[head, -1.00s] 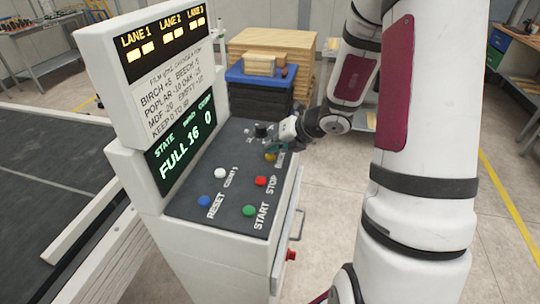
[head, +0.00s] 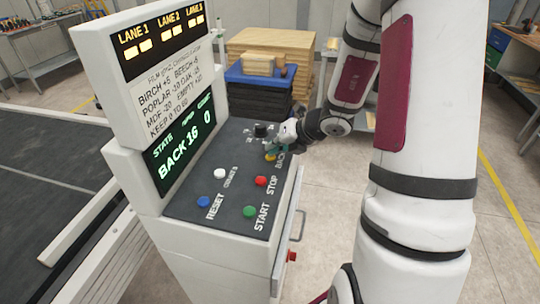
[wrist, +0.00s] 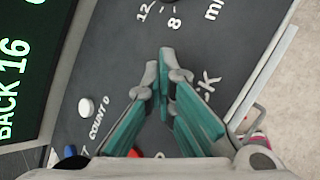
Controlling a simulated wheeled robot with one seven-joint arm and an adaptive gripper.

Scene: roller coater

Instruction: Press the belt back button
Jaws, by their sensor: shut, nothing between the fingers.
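The belt back button (head: 270,156) is a yellow button on the dark sloping control panel (head: 233,165), with the label "BACK" beside it. My gripper (head: 273,148) is shut and empty, with its fingertips right at this button in the head view. In the wrist view my gripper's closed fingertips (wrist: 160,62) cover the button, and only part of its label (wrist: 208,84) shows. I cannot tell whether the tips touch it. The state display (head: 182,146) reads "BACK 16 0" in green.
The panel also carries a red stop button (head: 261,181), a green start button (head: 249,211), a blue reset button (head: 203,201), a white count button (head: 219,173) and a black knob (head: 261,130). Stacked boards (head: 270,42) stand behind.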

